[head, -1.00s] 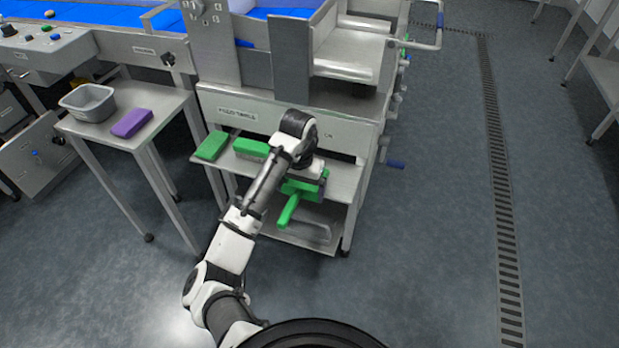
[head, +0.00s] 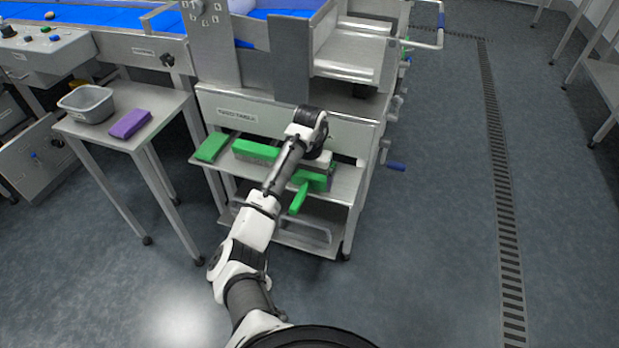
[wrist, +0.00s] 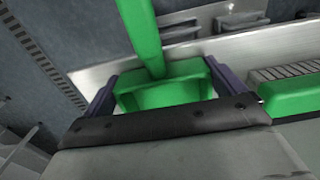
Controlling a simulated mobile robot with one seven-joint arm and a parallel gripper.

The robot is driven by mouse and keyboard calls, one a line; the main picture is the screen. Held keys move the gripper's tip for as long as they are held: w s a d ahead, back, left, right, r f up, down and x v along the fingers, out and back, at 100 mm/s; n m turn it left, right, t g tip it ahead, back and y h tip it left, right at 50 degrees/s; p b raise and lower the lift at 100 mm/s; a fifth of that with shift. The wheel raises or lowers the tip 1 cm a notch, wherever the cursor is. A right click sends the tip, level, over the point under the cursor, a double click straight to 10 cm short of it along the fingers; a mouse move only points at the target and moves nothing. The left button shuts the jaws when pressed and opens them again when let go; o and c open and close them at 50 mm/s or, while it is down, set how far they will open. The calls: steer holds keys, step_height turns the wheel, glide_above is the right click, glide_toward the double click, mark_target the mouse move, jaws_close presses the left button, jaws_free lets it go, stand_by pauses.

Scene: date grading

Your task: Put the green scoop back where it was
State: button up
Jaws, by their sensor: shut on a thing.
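The green scoop (head: 300,198) is at the right part of the upper shelf (head: 345,185) under the machine in the head view, its handle sticking out over the front edge. My gripper (head: 316,172) is above it, partly hidden by my wrist. In the wrist view my gripper (wrist: 165,92) has a dark finger on each side of the scoop's hollow body (wrist: 165,94) and is shut on it. The handle points up in that picture. I cannot tell whether the scoop touches the shelf.
A green brush (head: 255,151) lies left of the scoop on the shelf; its bristles show close by in the wrist view (wrist: 285,72). A flat green thing (head: 212,146) lies farther left. A side table holds a grey tub (head: 87,104) and a purple block (head: 130,123).

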mark_target(310, 181)
steer(key=shift+f, duration=0.15)
steer(key=o, duration=0.8)
step_height(310, 181, up, 12)
steer(key=p, duration=0.2)
